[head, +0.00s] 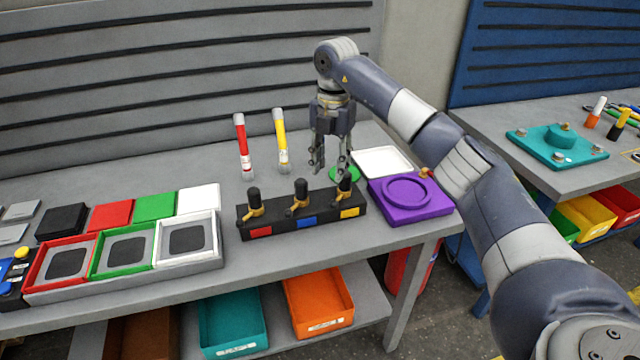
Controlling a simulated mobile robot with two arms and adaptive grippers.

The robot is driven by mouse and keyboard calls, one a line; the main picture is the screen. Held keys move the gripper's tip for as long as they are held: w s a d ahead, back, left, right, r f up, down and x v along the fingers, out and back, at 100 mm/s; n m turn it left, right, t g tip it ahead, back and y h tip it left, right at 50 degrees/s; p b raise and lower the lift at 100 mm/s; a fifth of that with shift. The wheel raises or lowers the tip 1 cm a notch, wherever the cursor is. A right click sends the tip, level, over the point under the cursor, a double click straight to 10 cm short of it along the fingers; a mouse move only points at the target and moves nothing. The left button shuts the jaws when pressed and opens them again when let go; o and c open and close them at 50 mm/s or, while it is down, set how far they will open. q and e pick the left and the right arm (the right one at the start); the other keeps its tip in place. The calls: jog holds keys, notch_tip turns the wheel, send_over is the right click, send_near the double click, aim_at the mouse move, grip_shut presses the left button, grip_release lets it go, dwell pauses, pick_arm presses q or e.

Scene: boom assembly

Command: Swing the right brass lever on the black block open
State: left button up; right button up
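The black block (301,222) stands near the front edge of the grey workbench. It carries a row of three brass levers with black knobs, above a red, a blue and a yellow square. The right brass lever (344,197) is at the yellow end, its black knob upright. The middle lever (297,205) and left lever (254,210) look alike. My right gripper (330,171) points down with its fingers apart and empty. It appears just behind and above the right lever, apart from its knob. My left gripper is not in view.
A purple fixture (410,208) with a round recess sits right of the block. A green disc (345,174) and a white tray (381,162) lie behind. Red (243,146) and yellow (281,140) tubes stand behind the block. Red, green and white trays (188,266) are at left.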

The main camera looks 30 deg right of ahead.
aim_at(334, 201)
jog(key=shift+s+d+f+p, duration=0.25)
jog(key=shift+s+f, duration=0.15)
jog(key=shift+f, duration=0.15)
jog(key=shift+s+d+f+p, duration=0.15)
jog(key=shift+s+d+f, duration=0.1)
jog(key=shift+s+f, duration=0.25)
jog(key=f, duration=0.3)
jog(key=shift+w+f+p, duration=0.25)
jog(key=shift+f+p, duration=0.05)
notch_tip(334, 201, down, 3)
jog(key=shift+w+r, duration=0.15)
jog(key=shift+r, duration=0.05)
jog(key=shift+f+p, duration=0.3)
jog(key=shift+f, duration=0.4)
jog(key=shift+c, duration=0.9)
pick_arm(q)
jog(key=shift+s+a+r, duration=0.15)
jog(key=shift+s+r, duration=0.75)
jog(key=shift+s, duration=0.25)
pick_arm(e)
grip_shut()
